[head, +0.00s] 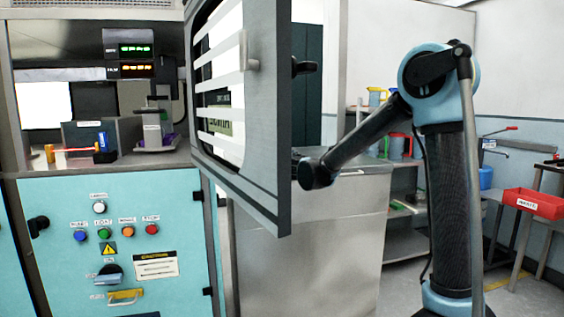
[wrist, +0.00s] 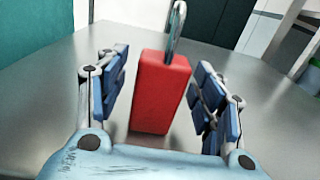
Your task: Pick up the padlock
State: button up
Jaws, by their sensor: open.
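The padlock (wrist: 161,92) shows in the wrist view as a red block-shaped body with a metal shackle at its upper end. It stands on a grey metal surface (wrist: 55,78). My gripper (wrist: 163,88) is open, with one blue-padded finger on the left of the padlock and the other on the right. A gap shows on each side between the pads and the red body. In the head view the padlock and my gripper are hidden behind the open cabinet door (head: 268,110); only my arm shows.
The open slatted door stands close to my arm. A blue control panel (head: 125,200) with several buttons is at the left. A metal counter (head: 310,240) stands behind the door. A red bin (head: 533,203) sits at the far right. Bare metal surrounds the padlock.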

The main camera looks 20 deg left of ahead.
jog(key=c, duration=1.2)
jog(key=shift+c, duration=0.2)
